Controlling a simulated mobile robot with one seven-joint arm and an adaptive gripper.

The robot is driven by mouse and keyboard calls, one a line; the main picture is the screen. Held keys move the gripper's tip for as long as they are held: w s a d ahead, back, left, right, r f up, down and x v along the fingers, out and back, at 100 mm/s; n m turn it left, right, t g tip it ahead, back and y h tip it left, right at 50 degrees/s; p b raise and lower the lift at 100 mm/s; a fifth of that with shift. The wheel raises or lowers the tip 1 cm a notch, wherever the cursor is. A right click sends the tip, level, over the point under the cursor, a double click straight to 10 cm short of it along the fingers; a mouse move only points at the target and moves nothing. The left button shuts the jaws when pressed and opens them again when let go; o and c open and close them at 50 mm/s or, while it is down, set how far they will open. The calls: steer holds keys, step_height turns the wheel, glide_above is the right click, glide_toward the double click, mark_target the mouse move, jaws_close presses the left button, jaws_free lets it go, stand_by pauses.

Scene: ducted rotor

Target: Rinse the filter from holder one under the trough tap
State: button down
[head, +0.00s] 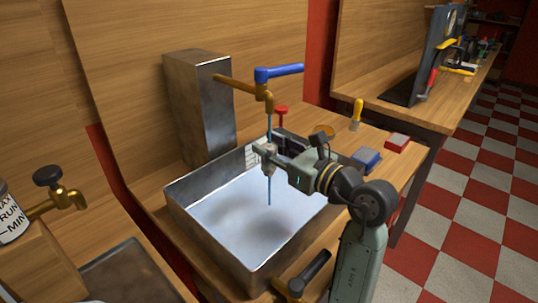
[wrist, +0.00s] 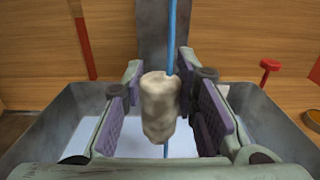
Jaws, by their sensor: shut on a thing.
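The filter (wrist: 160,106), a pale, lumpy cylinder, is upright between the two purple-padded fingers of my gripper (wrist: 165,112) in the wrist view. My gripper (head: 266,152) is shut on it above the metal trough (head: 190,222) in the head view. The trough tap (head: 262,88) is brass with a blue lever, and a thin blue water stream (head: 269,124) falls from it. The stream meets the filter's top in the wrist view and shows again below it. The head view shows the stream reaching down into the trough. I cannot make out holder one.
A tall metal block (head: 200,105) stands behind the trough. A red-topped knob (head: 281,110) is at its back. Another brass tap (head: 68,198) is at the left.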

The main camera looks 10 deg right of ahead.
steer(key=shift+d, duration=0.15)
steer(key=shift+d, duration=0.4)
steer(key=shift+a, duration=0.15)
steer(key=shift+a, duration=0.45)
steer(key=shift+d+b, duration=0.2)
steer(key=shift+b, duration=0.15)
steer(key=shift+d, duration=0.4)
steer(key=shift+a, duration=0.1)
steer(key=shift+a, duration=0.5)
